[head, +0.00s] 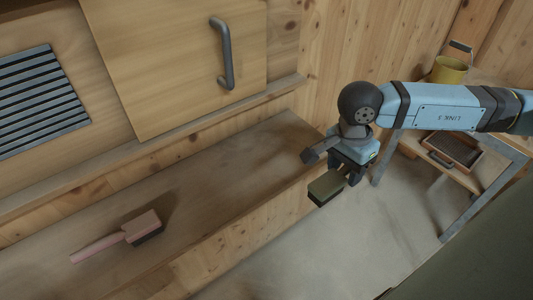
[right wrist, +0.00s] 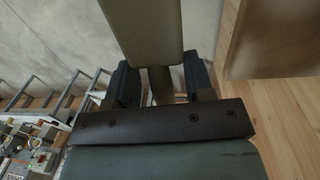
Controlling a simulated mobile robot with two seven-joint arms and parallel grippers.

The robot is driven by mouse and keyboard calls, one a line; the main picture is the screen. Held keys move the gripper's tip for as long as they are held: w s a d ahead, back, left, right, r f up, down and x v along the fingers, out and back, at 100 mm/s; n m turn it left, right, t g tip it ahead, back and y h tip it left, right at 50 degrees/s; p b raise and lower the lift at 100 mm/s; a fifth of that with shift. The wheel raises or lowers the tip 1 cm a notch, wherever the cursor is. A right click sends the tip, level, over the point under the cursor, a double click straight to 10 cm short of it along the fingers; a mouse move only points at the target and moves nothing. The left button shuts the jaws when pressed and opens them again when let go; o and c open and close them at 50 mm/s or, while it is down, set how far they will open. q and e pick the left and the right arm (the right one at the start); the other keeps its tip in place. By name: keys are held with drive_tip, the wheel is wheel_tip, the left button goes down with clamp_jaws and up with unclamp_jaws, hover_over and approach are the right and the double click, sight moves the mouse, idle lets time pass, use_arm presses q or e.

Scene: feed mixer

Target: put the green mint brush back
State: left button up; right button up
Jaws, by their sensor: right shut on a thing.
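An olive-green brush (head: 326,187) with dark bristles hangs in the air off the front edge of the wooden ledge (head: 215,165), near its right end. My right gripper (head: 349,172) is shut on its handle. In the right wrist view, the brush's green block (right wrist: 148,28) points away from me, and its handle sits between the two dark fingers of the gripper (right wrist: 160,85). My left gripper is not in view.
A pink brush (head: 142,224) lies on the ledge at the left. A wooden cabinet door (head: 170,50) with a grey handle is above the ledge. At the right, a yellow bucket (head: 448,71) and a shallow wooden tray (head: 473,163) stand on a grey-legged stand. The floor below is clear.

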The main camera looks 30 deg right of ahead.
drive_tip(key=w+p, duration=0.1)
drive_tip(key=w, duration=0.5)
drive_tip(key=w+a+f+p, duration=0.1)
drive_tip(key=w, duration=0.6)
drive_tip(key=w+f+p, duration=0.1)
drive_tip(key=w+p, duration=0.1)
drive_tip(key=w, duration=0.4)
drive_tip(key=shift+w+a+f, duration=0.1)
drive_tip(key=shift+w+a, duration=0.15)
drive_tip(key=shift+d+f, duration=0.1)
drive_tip(key=shift+f, duration=0.4)
wheel_tip(320, 180, down, 3)
drive_tip(key=shift+f+p, duration=0.1)
drive_tip(key=shift+p, duration=0.4)
drive_tip(key=shift+w+f+p, duration=0.15)
drive_tip(key=shift+f+p, duration=0.05)
drive_tip(key=shift+p, duration=0.1)
drive_tip(key=shift+f, duration=0.1)
drive_tip(key=o, duration=1.1)
